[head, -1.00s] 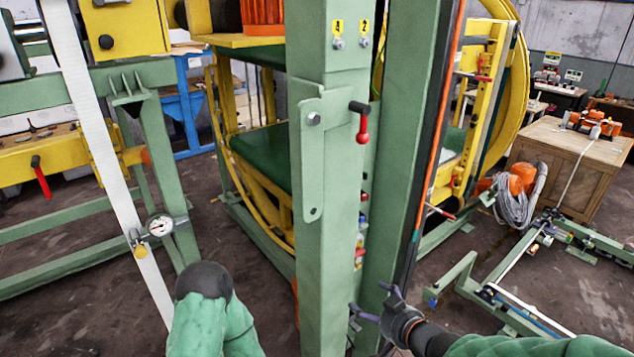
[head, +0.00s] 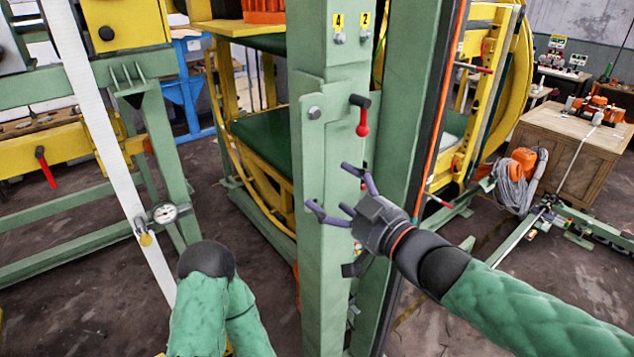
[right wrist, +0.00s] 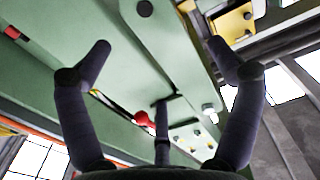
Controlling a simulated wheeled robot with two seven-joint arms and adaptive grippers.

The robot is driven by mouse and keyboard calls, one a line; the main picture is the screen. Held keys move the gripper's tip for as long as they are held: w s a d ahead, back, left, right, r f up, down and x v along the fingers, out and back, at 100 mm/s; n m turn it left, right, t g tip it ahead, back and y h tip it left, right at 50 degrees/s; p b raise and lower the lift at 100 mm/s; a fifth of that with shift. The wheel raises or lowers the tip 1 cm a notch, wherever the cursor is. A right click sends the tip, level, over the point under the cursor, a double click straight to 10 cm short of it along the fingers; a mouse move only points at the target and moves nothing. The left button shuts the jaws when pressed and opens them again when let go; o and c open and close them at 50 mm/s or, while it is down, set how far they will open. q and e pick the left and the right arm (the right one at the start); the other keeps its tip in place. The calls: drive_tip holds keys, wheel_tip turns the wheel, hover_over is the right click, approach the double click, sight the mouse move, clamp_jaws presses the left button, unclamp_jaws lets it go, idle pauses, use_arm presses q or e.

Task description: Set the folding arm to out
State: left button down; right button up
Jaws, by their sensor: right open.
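A green post (head: 330,60) stands in the middle of the head view. A flat green plate (head: 309,150) lies against it, with a bolt near its top; it looks like the folding arm, folded along the post. A lever with a red knob (head: 362,129) hangs on the post's right side; the knob also shows in the right wrist view (right wrist: 145,118). My right gripper (head: 336,192) is open and empty in front of the post, below the knob. Its fingers cover part of the plate's lower right area. My left gripper is out of view.
A yellow ring frame (head: 222,120) stands behind the post. A white strap with a gauge (head: 164,213) runs down at left, beside a green frame. A wooden crate (head: 560,150) and a grey hose coil (head: 520,185) are at right. An orange strip runs up the right column.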

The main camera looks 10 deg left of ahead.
sight(318, 182)
drive_tip(key=x, duration=0.6)
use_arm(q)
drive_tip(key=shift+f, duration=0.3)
